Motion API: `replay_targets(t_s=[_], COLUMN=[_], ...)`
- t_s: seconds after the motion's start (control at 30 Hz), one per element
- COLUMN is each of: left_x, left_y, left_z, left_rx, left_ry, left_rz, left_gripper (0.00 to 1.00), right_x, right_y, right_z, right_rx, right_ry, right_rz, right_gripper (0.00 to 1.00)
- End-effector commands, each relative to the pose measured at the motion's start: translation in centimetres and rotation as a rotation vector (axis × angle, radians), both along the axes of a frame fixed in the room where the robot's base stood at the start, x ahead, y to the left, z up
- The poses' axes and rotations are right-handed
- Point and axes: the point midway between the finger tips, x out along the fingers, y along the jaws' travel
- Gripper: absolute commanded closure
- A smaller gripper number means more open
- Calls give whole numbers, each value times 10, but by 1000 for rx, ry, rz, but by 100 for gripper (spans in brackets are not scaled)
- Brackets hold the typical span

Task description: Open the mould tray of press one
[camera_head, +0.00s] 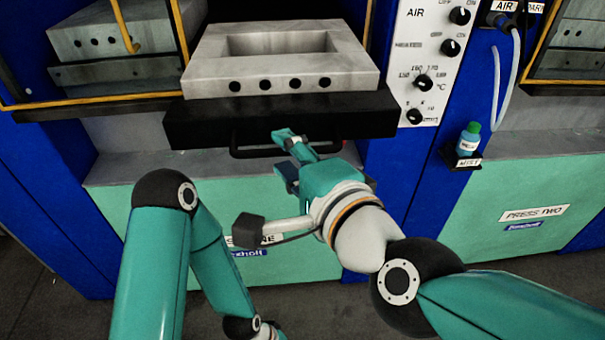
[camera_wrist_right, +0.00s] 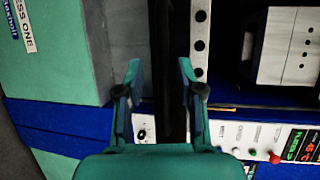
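The mould tray of press one is a thick black slab (camera_head: 210,122) that juts from the press front, with a black bar handle (camera_head: 243,153) along its front edge. A pale grey mould block (camera_head: 205,62) with a rectangular cavity lies on it. My right gripper (camera_head: 288,138) is at the middle of the handle, hiding part of it. In the right wrist view its two fingers (camera_wrist_right: 161,75) are spread apart, with the dark tray edge (camera_wrist_right: 180,35) beyond them. I cannot tell whether they touch the handle. My left arm reaches down at the left; its gripper is outside the view.
A control panel (camera_head: 425,60) with black knobs stands right of the tray. A small blue-green bottle (camera_head: 469,140) sits on a shelf beside press two, whose sign (camera_head: 534,213) is at the right. Yellow-edged openings flank the tray. Open floor lies below the presses.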

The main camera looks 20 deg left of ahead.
Motion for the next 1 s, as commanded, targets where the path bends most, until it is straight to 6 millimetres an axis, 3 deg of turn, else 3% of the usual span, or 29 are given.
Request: replay_targets(t_s=[0.6,1.0], left_x=[0,0], left_y=[0,0], left_z=[0,0], left_rx=[0,0], left_ry=[0,0], left_rz=[0,0], left_gripper=[60,60], right_x=[-68,-82], right_y=[-67,-80], right_z=[16,18], right_rx=[1,-3], right_ry=[1,2], right_rz=[4,3], right_gripper=[63,63])
